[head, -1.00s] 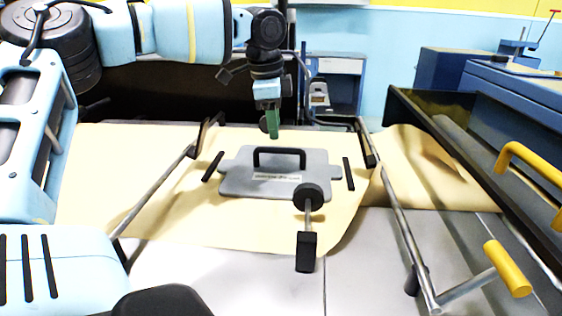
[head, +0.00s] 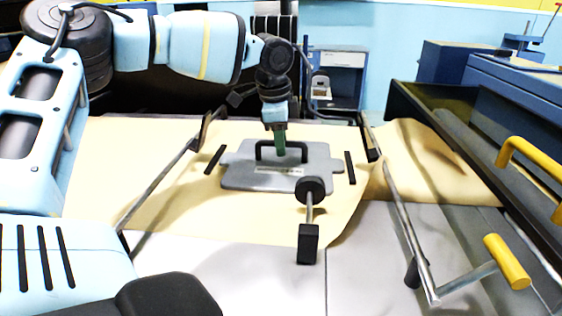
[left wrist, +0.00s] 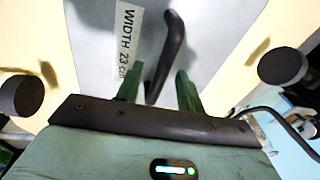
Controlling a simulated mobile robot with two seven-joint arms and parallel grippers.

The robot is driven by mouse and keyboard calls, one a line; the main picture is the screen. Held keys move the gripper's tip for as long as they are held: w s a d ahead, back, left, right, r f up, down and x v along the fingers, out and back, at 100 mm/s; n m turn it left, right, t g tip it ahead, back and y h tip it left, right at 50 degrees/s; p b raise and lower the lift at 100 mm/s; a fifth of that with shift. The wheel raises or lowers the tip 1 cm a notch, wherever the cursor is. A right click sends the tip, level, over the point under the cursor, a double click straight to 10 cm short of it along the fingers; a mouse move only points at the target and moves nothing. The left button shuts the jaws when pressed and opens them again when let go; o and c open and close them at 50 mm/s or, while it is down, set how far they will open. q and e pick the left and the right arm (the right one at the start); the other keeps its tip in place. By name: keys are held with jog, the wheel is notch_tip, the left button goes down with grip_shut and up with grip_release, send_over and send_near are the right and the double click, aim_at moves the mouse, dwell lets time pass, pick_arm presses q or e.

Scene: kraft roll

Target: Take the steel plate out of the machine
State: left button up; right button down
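The grey steel plate (head: 240,179) lies flat on brown kraft paper (head: 180,215) in the machine, with a black handle (head: 263,151) standing on its top. In the left wrist view the plate (left wrist: 205,30) bears a white label reading about "WIDTH 23 cm". My left gripper (head: 281,153) points down at the handle. In the left wrist view its two green fingertips (left wrist: 159,88) are apart, with one end of the handle (left wrist: 172,45) showing between them. I cannot tell whether they touch it. My right gripper is not in view.
A rod with a black round knob (head: 310,188) and black block (head: 308,243) stands at the plate's front right. Short black bars (head: 215,160) flank the plate. Metal side rails (head: 400,215) and a yellow handle (head: 507,262) lie to the right.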

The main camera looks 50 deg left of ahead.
pick_arm(q)
jog(key=shift+w+f, duration=0.15)
jog(key=shift+f, duration=0.65)
grip_shut()
dwell(0.8)
jog(key=shift+r, duration=0.2)
